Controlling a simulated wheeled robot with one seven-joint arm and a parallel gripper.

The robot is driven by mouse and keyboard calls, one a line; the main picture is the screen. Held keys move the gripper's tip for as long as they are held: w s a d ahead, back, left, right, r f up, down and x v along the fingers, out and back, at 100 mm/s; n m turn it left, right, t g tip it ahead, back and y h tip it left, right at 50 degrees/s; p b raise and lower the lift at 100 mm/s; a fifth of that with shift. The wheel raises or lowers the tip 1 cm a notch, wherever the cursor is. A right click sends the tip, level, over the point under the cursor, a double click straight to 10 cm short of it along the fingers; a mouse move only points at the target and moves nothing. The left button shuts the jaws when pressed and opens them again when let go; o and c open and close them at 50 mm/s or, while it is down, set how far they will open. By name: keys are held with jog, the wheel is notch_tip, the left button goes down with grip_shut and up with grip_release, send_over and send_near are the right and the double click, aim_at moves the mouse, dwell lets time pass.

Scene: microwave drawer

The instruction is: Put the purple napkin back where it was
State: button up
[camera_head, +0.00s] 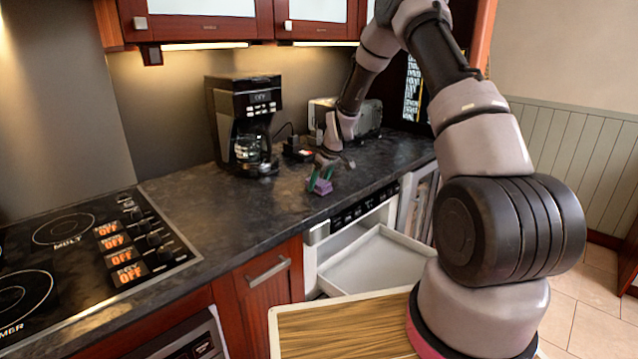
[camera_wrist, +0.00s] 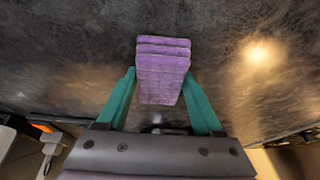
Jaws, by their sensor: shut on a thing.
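The purple napkin (camera_head: 321,186) is a small folded block at the front part of the dark countertop, left of the toaster. My gripper (camera_head: 321,178) points down at it with green fingers on both sides. In the wrist view the napkin (camera_wrist: 162,72) shows stacked folds, and the green fingertips of my gripper (camera_wrist: 161,88) press on its left and right sides. The gripper is shut on the napkin. I cannot tell whether the napkin touches the counter or hangs just above it.
A microwave drawer (camera_head: 375,262) stands open below the counter, empty inside. A black coffee maker (camera_head: 246,125) and a toaster (camera_head: 368,118) stand at the back. A cooktop (camera_head: 85,250) is at the left. The countertop (camera_head: 225,215) left of the napkin is clear.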

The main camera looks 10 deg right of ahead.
jog(key=shift+f, duration=0.1)
jog(key=o, duration=1.2)
